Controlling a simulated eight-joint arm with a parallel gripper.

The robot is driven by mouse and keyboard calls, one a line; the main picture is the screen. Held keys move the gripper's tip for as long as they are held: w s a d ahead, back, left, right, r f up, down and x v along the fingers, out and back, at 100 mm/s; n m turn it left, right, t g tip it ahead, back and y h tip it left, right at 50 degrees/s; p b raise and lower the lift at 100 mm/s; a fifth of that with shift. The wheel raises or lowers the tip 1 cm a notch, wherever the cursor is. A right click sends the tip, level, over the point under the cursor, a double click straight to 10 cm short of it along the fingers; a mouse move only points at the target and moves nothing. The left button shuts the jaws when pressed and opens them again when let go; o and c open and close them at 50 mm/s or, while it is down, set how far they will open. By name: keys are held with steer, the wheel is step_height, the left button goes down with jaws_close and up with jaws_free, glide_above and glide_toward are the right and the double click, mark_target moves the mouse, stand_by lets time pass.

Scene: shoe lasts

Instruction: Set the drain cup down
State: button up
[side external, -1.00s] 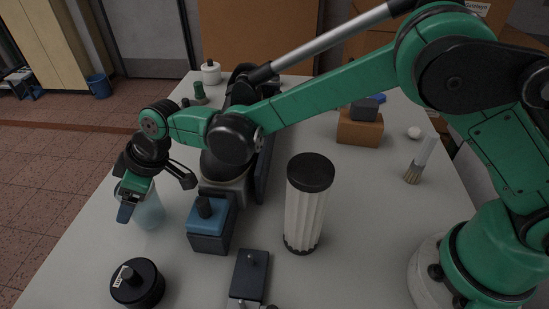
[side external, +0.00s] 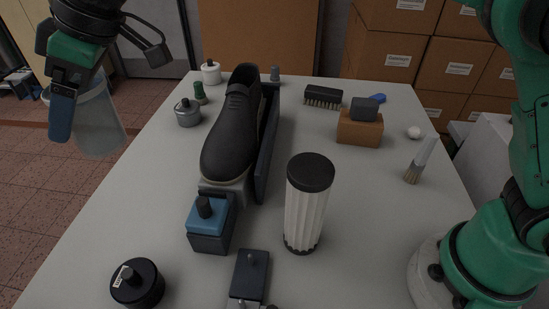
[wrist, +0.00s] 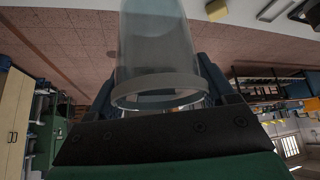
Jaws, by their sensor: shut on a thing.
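The drain cup (side external: 99,122) is a clear, slightly frosted cup at the upper left of the side external view. My gripper (side external: 62,112) is shut on it, with a blue fingertip pad showing against its side. The cup is held up in the air, appearing over the tiled floor beyond the table's left edge. In the wrist view the cup (wrist: 158,50) stands between the jaws, its round rim towards the camera. The far finger is hidden behind the cup in the side view.
The grey table (side external: 135,220) has clear room at its left side. On it stand a black shoe (side external: 232,130) on a last, a blue-topped block (side external: 211,222), a ribbed white cylinder (side external: 304,210) with black lid, a black round pot (side external: 137,284) and a metal jar (side external: 187,113).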

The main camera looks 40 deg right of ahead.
steer(key=s+n+g, duration=0.6)
steer(key=s+n, duration=0.6)
steer(key=s, duration=0.3)
steer(key=shift+g+h, duration=0.3)
steer(key=shift+h, duration=0.1)
steer(key=shift+s+d+f, duration=0.1)
steer(key=shift+s+f, duration=0.05)
steer(key=shift+f, duration=4.75)
steer(key=shift+s+d+f, duration=0.1)
steer(key=shift+f, duration=4.8)
steer(key=o, duration=1)
steer(key=shift+f, duration=0.1)
steer(key=shift+c, duration=0.2)
steer(key=v, duration=1.2)
